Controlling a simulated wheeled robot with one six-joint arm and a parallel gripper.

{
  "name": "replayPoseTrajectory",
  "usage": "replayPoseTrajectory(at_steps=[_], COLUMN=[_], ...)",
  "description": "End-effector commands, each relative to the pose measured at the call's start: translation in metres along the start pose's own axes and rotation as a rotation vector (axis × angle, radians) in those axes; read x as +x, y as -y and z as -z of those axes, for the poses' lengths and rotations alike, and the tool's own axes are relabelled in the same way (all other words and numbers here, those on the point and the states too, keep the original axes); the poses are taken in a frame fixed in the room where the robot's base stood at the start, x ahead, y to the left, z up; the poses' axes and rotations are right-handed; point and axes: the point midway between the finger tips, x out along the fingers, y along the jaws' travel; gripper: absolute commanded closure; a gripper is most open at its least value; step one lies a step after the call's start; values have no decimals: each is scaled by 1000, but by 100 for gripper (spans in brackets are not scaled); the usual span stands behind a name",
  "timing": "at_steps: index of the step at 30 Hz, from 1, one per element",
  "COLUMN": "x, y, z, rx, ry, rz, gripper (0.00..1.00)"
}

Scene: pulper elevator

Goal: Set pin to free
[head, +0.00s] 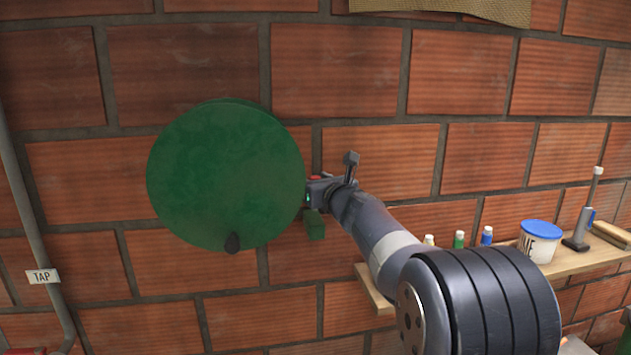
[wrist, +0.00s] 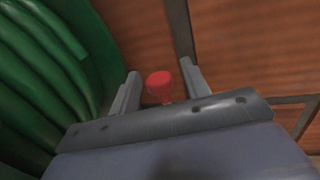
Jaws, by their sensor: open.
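The pin has a red knob (wrist: 160,84), and in the wrist view it sits between the two fingers of my gripper (wrist: 159,82). The fingers are open, one on each side of the knob, with some room at the right one. The lower part of the knob is hidden by the gripper body. In the head view a bit of red (head: 315,177) shows at my gripper (head: 311,190), just right of the large green disc (head: 225,165). Whether the pin is in or out cannot be told.
A small green block (head: 315,226) is under my gripper. A wooden shelf (head: 572,262) with bottles and a blue-lidded tub (head: 538,243) is at the right. A pipe with a TAP sign (head: 42,276) runs at the left.

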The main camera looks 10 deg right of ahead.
Motion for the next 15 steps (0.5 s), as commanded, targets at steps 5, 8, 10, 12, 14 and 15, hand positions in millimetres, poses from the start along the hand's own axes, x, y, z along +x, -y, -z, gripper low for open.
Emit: replayPoseTrajectory(at_steps=[5,8,10,12,14,15], x=[-5,-15,-26,-38,-49,-56], y=[0,0,1,1,0,0], z=[1,1,2,1,2,2], rx=[0,-1,-1,-1,-1,-1], ry=[-1,0,0,2,1,0], rz=[1,1,2,2,2,2], gripper=[56,56,56,56,56,56])
